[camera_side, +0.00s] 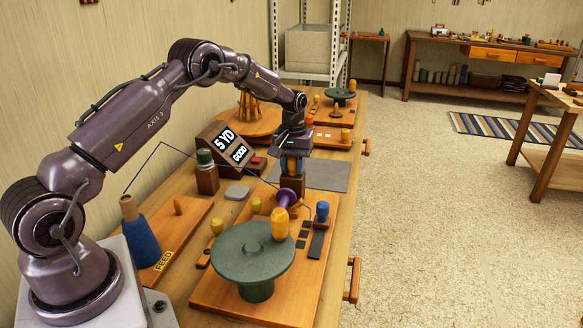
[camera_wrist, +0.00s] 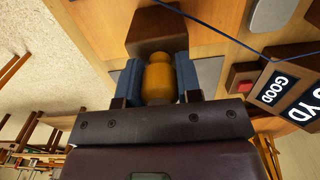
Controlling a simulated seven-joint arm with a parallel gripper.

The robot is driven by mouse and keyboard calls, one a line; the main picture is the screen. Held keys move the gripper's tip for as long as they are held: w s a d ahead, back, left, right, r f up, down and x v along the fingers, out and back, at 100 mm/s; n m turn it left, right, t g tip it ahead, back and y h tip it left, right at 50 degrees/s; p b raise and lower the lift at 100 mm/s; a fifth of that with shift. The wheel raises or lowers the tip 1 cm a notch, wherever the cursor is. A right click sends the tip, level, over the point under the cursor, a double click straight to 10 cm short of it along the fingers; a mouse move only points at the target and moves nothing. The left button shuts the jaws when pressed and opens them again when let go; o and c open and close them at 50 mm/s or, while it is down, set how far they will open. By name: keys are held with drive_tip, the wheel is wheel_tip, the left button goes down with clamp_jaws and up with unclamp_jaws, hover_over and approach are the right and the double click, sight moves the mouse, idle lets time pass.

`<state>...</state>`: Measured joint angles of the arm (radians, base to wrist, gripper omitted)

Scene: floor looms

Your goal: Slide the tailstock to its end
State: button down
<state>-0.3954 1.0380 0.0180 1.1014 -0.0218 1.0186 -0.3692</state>
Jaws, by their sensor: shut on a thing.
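The tailstock (camera_side: 291,187) is a dark brown block at the far end of the front wooden board, behind a purple bobbin (camera_side: 287,197). My gripper (camera_side: 292,167) is above it, pointing down, with its blue fingers shut on the tailstock's yellow knob. In the wrist view, my gripper (camera_wrist: 159,82) has one blue pad on each side of the yellow knob (camera_wrist: 159,78), and the brown tailstock block (camera_wrist: 155,32) shows beyond it. Most of the knob is hidden by the fingers in the side view. Whether the block touches the bobbin I cannot tell.
A green wheel (camera_side: 252,250) with a yellow handle stands on the board, near a blue knob (camera_side: 322,210). A sign reading 5YD and GOOD (camera_side: 228,145) stands left. Blue thread runs from a blue cone (camera_side: 141,240) across the bench. A grey mat (camera_side: 325,176) lies behind the board.

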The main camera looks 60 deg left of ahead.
drive_tip(key=shift+w+a, duration=0.2)
drive_tip(key=c, duration=0.8)
unclamp_jaws()
wheel_tip(320, 180, up, 13)
